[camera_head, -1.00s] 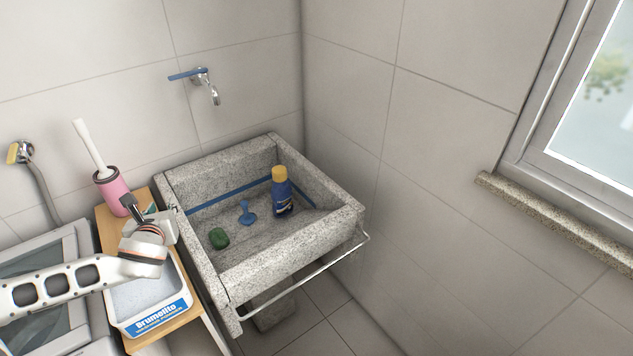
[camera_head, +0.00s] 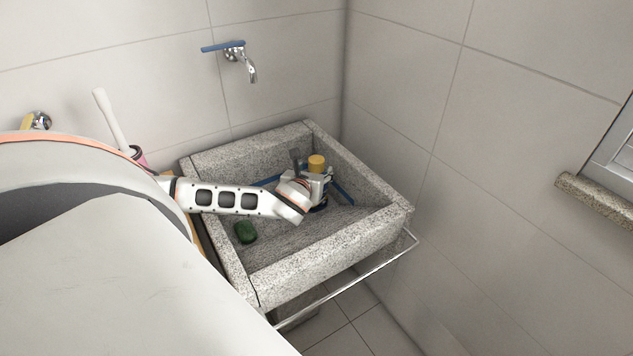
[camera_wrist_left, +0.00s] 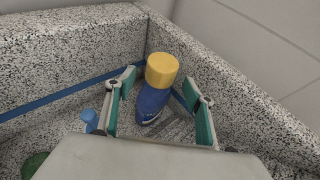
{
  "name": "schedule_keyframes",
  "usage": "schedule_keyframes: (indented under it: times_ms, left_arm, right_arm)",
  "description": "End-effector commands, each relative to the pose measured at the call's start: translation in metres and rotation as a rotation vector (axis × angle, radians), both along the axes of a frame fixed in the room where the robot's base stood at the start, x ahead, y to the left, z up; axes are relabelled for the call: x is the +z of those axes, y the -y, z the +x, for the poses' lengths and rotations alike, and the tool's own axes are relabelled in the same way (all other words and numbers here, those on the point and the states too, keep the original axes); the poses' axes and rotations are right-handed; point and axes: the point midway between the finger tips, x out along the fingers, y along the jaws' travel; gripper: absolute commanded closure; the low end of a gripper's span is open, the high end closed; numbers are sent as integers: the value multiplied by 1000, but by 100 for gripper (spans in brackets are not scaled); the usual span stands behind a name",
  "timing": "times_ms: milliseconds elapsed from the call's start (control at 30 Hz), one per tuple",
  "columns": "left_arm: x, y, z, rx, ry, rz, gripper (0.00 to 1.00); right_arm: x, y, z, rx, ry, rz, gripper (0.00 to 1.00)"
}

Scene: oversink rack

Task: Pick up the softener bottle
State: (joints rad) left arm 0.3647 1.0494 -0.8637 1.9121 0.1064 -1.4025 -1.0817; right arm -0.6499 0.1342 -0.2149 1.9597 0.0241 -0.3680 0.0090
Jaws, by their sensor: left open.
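The softener bottle, blue with a yellow cap, stands in the granite sink. In the head view its cap (camera_head: 316,162) shows above my left gripper (camera_head: 318,186), which hides most of its body. In the left wrist view the bottle (camera_wrist_left: 151,101) stands between the two green-padded fingers of my left gripper (camera_wrist_left: 160,108). The fingers are open, one on each side, with gaps between them and the bottle. My right gripper is not in view.
The granite sink (camera_head: 330,245) has raised walls around the bottle. A green object (camera_head: 245,231) lies on its floor, and a blue object (camera_wrist_left: 90,119) is left of the gripper. A metal rail (camera_head: 350,283) runs along the front. A tap (camera_head: 243,60) is above.

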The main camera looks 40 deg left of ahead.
Motion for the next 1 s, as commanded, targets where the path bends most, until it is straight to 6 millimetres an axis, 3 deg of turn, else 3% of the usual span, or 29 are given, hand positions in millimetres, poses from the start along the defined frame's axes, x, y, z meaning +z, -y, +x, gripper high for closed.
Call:
schedule_keyframes:
  times_ms: [233,533,567,733,767,1000]
  left_arm:
    - [-16,-16,26,1,-1,1,47]
    - [-17,-18,30,0,0,0,47]
    - [-17,-18,30,0,-1,0,52]
    - [-17,-18,30,0,-1,0,96]
    - [-17,-18,30,0,-1,0,100]
    - [-15,-19,30,0,2,1,100]
  right_arm:
    - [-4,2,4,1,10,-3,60]
    - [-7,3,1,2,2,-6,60]
    - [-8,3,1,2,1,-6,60]
    - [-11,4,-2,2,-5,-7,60]
    - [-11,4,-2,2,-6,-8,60]
    - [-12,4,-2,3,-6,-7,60]
